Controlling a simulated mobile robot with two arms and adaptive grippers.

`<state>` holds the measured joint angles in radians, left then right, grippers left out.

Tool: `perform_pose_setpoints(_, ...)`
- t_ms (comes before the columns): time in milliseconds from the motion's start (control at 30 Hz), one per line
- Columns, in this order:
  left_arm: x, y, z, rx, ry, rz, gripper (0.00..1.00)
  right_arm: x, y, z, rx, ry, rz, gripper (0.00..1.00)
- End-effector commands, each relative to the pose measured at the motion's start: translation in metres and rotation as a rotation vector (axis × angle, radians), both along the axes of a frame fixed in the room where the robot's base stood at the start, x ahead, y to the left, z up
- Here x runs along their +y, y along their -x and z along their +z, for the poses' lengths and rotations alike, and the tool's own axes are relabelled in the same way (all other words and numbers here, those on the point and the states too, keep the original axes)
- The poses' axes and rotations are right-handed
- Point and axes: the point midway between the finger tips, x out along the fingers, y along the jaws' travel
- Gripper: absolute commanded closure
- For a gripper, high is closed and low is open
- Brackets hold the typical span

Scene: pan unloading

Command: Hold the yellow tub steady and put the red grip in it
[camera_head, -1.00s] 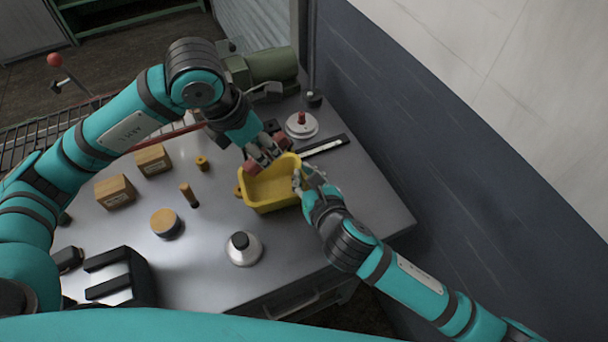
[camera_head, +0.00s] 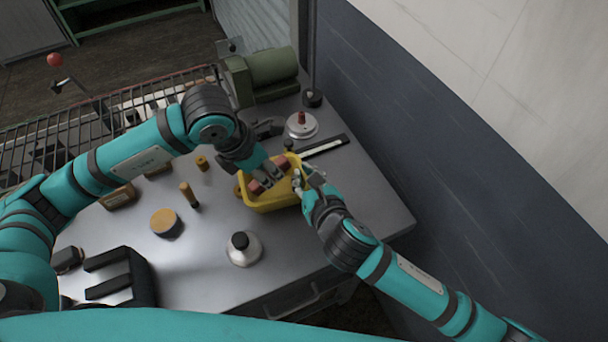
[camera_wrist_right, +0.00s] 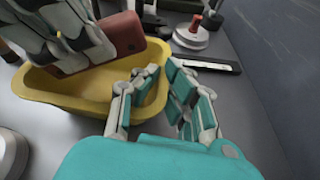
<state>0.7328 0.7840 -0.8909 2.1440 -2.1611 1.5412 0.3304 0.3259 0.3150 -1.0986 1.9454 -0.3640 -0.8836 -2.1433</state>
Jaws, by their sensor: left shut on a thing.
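The yellow tub (camera_head: 282,202) stands on the metal bench and also shows in the right wrist view (camera_wrist_right: 68,98). My left gripper (camera_head: 262,182) is shut on the red grip (camera_head: 280,163) and holds it over the tub's opening, with its fingers partly hiding the inside. In the right wrist view, the red grip (camera_wrist_right: 108,48) is tilted above the far part of the tub. My right gripper (camera_head: 302,180) is at the tub's right rim. In its wrist view, the fingers (camera_wrist_right: 163,72) stand apart on either side of the tub wall.
A round white base with a red knob (camera_head: 301,127) and a dark flat bar (camera_head: 326,146) lie behind the tub. Bare bench lies in front.

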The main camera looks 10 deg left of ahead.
Motion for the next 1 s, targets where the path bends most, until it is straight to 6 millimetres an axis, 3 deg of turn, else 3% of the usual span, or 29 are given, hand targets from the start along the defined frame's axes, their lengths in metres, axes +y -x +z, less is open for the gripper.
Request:
perform_pose_setpoints(233, 0.0, 0.0, -0.018, 0.001, 0.001, 0.001, 1.0, 0.0, 0.0, 0.0, 0.0, 0.0, 0.0, 1.0)
perform_pose_setpoints(267, 0.0, -0.001, -0.016, -0.001, 0.001, 0.0, 0.73, 0.0, 0.0, 0.0, 0.0, 0.0, 0.0, 1.0)
perform_pose_setpoints(433, 0.0, 0.0, -0.016, -0.001, 0.001, 0.0, 0.51, 0.0, 0.0, 0.0, 0.0, 0.0, 0.0, 1.0)
perform_pose_setpoints(767, 0.001, 0.0, -0.012, -0.001, 0.001, 0.0, 0.5, 0.0, 0.0, 0.0, 0.0, 0.0, 0.0, 1.0)
perform_pose_setpoints(1000, 0.01, 0.009, 0.025, -0.006, 0.001, 0.0, 0.5, 0.0, 0.0, 0.0, 0.0, 0.0, 0.0, 1.0)
